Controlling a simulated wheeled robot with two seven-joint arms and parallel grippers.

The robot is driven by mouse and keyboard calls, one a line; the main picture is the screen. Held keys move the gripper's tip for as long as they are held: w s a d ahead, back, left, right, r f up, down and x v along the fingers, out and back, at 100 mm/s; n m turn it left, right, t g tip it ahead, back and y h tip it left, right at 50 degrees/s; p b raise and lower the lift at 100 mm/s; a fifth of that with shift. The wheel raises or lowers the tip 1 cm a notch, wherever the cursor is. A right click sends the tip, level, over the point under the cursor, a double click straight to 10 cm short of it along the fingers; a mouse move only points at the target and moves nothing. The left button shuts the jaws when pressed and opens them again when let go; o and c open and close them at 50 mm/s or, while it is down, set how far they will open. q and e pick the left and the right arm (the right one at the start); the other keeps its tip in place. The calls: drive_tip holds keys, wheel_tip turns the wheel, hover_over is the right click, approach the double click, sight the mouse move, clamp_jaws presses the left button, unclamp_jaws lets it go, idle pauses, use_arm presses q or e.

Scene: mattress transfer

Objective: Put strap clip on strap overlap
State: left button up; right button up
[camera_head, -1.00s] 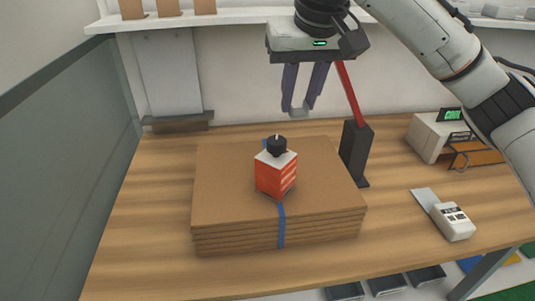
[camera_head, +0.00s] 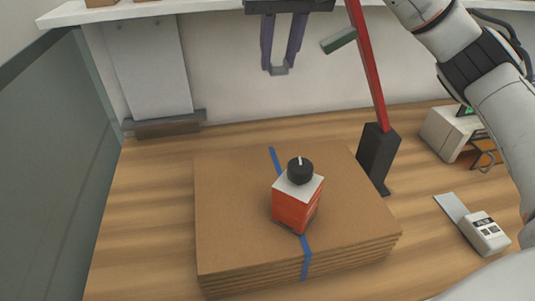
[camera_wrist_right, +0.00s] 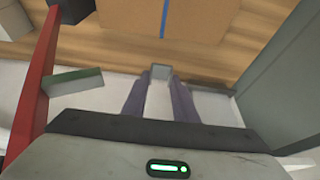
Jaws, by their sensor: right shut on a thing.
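My right gripper (camera_head: 279,69) hangs at the top of the head view, shut on a small grey clip (camera_wrist_right: 160,73) between its fingertips. It is above and behind the cardboard stack (camera_head: 232,190), near the back wall. A blue strap (camera_head: 306,258) runs over the stack and down its front face. An orange-and-white box-shaped weight (camera_head: 296,206) with a black knob stands on the strap and hides its middle part, so I cannot make out the overlap. The strap also shows in the right wrist view (camera_wrist_right: 163,18). My left gripper is not in view.
A red post (camera_head: 367,65) with a grey-green arm rises from a black base (camera_head: 377,155) right of the stack, close to my right gripper. A white device (camera_head: 486,232) and a display box (camera_head: 447,133) are on the right. The tabletop left of the stack is clear.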

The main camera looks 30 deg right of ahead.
drive_tip(key=f, duration=0.6)
drive_tip(key=s+f, duration=0.1)
drive_tip(key=f, duration=1.1)
drive_tip(key=shift+s+f, duration=0.2)
drive_tip(key=shift+s, duration=0.05)
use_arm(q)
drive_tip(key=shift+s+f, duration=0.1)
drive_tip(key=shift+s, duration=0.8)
use_arm(e)
drive_tip(key=shift+f, duration=2.25)
drive_tip(key=shift+f, duration=0.15)
drive_tip(key=o, duration=1.1)
drive_tip(key=shift+o, duration=0.2)
drive_tip(key=shift+s+r, duration=0.1)
drive_tip(key=shift+r, duration=0.45)
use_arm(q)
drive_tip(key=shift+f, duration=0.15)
use_arm(e)
drive_tip(key=v, duration=1.1)
